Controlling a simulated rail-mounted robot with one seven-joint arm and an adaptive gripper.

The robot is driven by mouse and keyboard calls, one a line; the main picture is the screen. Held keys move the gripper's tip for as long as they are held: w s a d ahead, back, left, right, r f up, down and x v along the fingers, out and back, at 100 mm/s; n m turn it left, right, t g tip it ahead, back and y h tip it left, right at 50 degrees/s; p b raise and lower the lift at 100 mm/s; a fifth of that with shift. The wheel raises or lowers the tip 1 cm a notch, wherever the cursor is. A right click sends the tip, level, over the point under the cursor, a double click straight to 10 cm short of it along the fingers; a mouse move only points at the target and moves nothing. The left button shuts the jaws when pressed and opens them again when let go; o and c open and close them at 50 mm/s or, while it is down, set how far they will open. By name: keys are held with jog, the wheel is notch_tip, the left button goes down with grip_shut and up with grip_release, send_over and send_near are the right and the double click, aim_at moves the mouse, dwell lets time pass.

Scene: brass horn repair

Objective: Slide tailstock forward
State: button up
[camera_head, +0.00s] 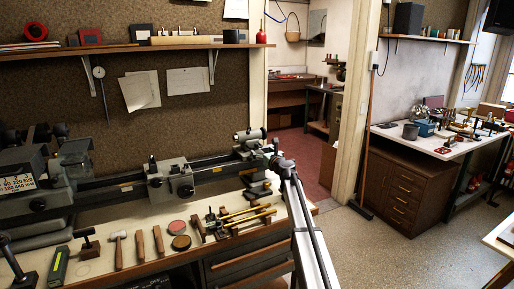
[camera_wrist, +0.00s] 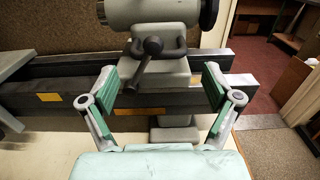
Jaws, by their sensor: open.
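The tailstock (camera_wrist: 168,12) is a grey rounded casting at the right end of the dark lathe bed (camera_wrist: 60,83). It also shows in the head view (camera_head: 250,137), partly behind my arm's end. A dark lever with a ball knob (camera_wrist: 153,45) hangs on its near side in the wrist view. My gripper (camera_wrist: 159,75) is open and empty, with its green-padded fingers spread on either side of the tailstock's lower block and lever. I see no clear contact; the exact depth gap cannot be told.
The lathe carriage (camera_head: 170,180) sits mid-bed, with the headstock at far left. A hammer (camera_head: 118,247), files, tins (camera_head: 179,243) and a brass-rod fixture (camera_head: 238,218) lie on the bench in front of the bed. Open floor (camera_head: 370,250) lies to the right.

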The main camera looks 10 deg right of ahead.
aim_at(249, 143)
jog(key=x, duration=0.5)
jog(key=shift+w+a+p, duration=0.1)
jog(key=shift+w+p, duration=0.1)
jog(key=shift+p, duration=0.15)
